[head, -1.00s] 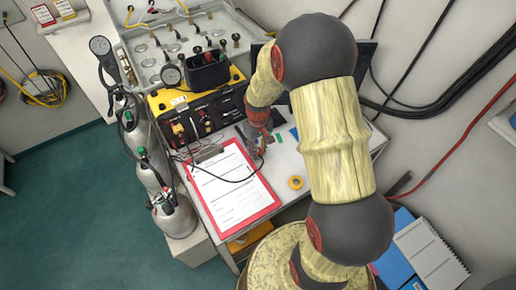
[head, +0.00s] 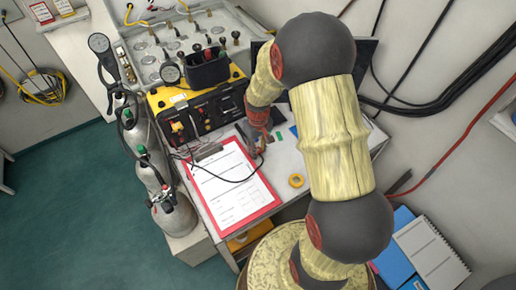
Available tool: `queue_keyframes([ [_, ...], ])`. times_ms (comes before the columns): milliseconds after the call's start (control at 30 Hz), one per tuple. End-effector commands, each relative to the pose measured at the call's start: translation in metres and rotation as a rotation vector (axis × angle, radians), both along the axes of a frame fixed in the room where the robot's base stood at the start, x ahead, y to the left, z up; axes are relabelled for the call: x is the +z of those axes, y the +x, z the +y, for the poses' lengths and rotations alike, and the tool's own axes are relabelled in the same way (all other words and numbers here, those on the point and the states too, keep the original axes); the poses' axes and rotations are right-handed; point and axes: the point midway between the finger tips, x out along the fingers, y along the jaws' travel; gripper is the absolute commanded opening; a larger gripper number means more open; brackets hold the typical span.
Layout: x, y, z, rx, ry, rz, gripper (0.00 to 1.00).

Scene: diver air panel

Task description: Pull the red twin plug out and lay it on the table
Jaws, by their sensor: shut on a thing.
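My gripper (head: 261,148) is low over the table (head: 283,160), just right of the clipboard and apart from the yellow-edged panel unit (head: 158,101). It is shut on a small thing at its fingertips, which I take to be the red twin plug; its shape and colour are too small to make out. A thin black cable (head: 233,181) loops over the clipboard up to the fingertips. The unit's dark front (head: 205,118) carries several small plugs and sockets, partly hidden on the right by my arm.
A red clipboard (head: 274,205) with white paper covers the table's left part. A yellow tape roll (head: 296,181) lies right of it. Grey cylinders (head: 146,175) stand left of the table. A black bin (head: 207,71) sits on the unit. Bare table shows around the tape roll.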

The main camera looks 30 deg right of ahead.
Motion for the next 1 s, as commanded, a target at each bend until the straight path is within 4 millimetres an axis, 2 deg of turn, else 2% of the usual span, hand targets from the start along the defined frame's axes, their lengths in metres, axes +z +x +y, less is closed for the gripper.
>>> queue_keyframes([
  [67, -0.001, 0.000, 0.000, 0.000, 0.000, 0.000, 0.00],
  [100, -0.001, 0.000, 0.000, 0.000, 0.000, 0.000, 0.25],
  [467, -0.001, 0.000, 0.000, 0.000, 0.000, 0.000, 0.46],
  [800, 0.001, 0.000, 0.000, 0.000, 0.000, 0.000, 0.46],
  [867, 0.006, 0.000, 0.000, 0.000, 0.000, 0.000, 0.46],
  [1000, 0.027, 0.001, 0.000, 0.000, -0.001, -0.004, 0.46],
])
